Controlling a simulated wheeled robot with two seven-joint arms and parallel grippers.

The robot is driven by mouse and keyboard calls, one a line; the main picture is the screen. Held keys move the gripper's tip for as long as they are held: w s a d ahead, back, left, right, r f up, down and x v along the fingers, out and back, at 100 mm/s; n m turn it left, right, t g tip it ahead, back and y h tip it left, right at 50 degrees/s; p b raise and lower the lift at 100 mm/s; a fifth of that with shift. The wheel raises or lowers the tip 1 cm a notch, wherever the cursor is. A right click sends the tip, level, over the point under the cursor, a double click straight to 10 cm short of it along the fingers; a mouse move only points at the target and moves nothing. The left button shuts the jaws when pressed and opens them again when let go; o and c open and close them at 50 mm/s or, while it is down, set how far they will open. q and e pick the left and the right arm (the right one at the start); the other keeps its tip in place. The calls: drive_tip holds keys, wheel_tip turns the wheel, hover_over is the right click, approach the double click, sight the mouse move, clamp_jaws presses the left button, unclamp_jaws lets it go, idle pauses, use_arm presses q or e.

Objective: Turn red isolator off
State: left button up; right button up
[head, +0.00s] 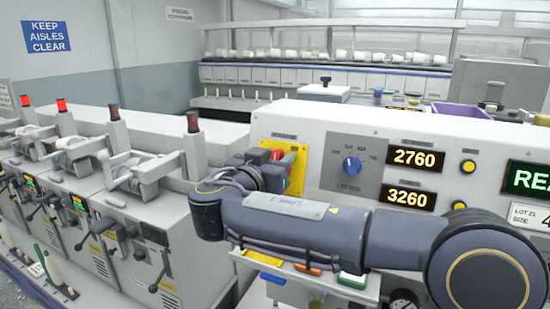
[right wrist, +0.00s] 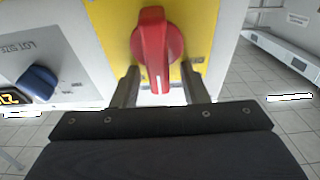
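The red isolator (head: 289,158) is a rotary knob on a yellow plate (head: 297,178) at the left end of the machine's front panel. In the head view my right arm and gripper partly cover it. In the right wrist view the red knob (right wrist: 153,45) shows large, with its handle running up and down the picture and a white line at the lower end. My right gripper (right wrist: 158,88) is open, one finger on each side of the handle's lower end. Gaps show between fingers and handle; whether the tips reach beside it in depth is unclear. My left gripper is not in view.
A blue selector knob (head: 351,166) sits right of the yellow plate and shows at left in the right wrist view. Displays (head: 415,158) and yellow buttons (head: 468,167) lie further right. Winding machines (head: 130,215) with red-topped posts stand at left.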

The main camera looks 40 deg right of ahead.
clamp_jaws()
drive_tip(key=shift+w+a+f+n+t+y+b, duration=0.15)
drive_tip(key=shift+n+t+y+b, duration=0.1)
drive_tip(key=shift+n+b, duration=0.55)
drive_tip(key=shift+w+d+f+n+t+y+b, duration=0.2)
drive_tip(key=shift+n+b, duration=0.3)
drive_tip(key=shift+n, duration=0.6)
drive_tip(key=shift+a+r+n+t+b, duration=0.1)
drive_tip(key=shift+a+n+t+b, duration=0.1)
drive_tip(key=shift+n, duration=0.3)
drive_tip(key=shift+a+n+t+b, duration=0.1)
drive_tip(key=shift+n+b, duration=0.1)
drive_tip(key=shift+n, duration=0.3)
drive_tip(key=shift+w+a+f+n+t+y+p, duration=0.1)
drive_tip(key=shift+w+a+f+n+y+p, duration=0.4)
drive_tip(key=shift+n, duration=1.9)
drive_tip(key=shift+s+d+f+n+t+y+p, duration=0.25)
drive_tip(key=shift+n+y, duration=0.55)
drive_tip(key=shift+n, duration=1.6)
drive_tip(key=shift+w+a+f+n+g+y+p, duration=0.15)
drive_tip(key=shift+w+a+n+y+p, duration=0.3)
drive_tip(key=shift+n, duration=1.95)
drive_tip(key=shift+s+d+f, duration=0.1)
drive_tip(key=shift+s+d, duration=0.05)
